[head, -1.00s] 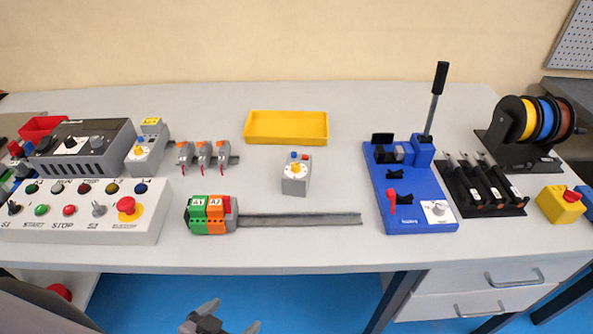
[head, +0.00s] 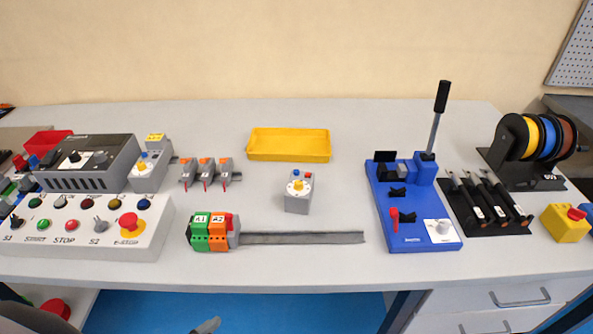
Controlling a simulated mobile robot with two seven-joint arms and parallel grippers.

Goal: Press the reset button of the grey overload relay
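A small grey relay box (head: 297,203) stands alone on the middle of the bench. It has a yellow-and-white dial on its front, and a blue and a red button near its top. Another grey unit (head: 149,172) with a yellow label, a blue button and a yellow dial stands at the left, beside a dark grey device. A fingertip of what looks like my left gripper (head: 207,326) just shows at the bottom edge, well in front of and below the bench. The rest of it is out of frame. My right gripper is not in view.
A terminal block (head: 213,237) on a metal rail (head: 300,238) lies in front of the relay box. A yellow tray (head: 289,158) is behind it, a blue bender (head: 409,228) to its right. A control panel (head: 75,245) stands at left. Bench around the relay box is clear.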

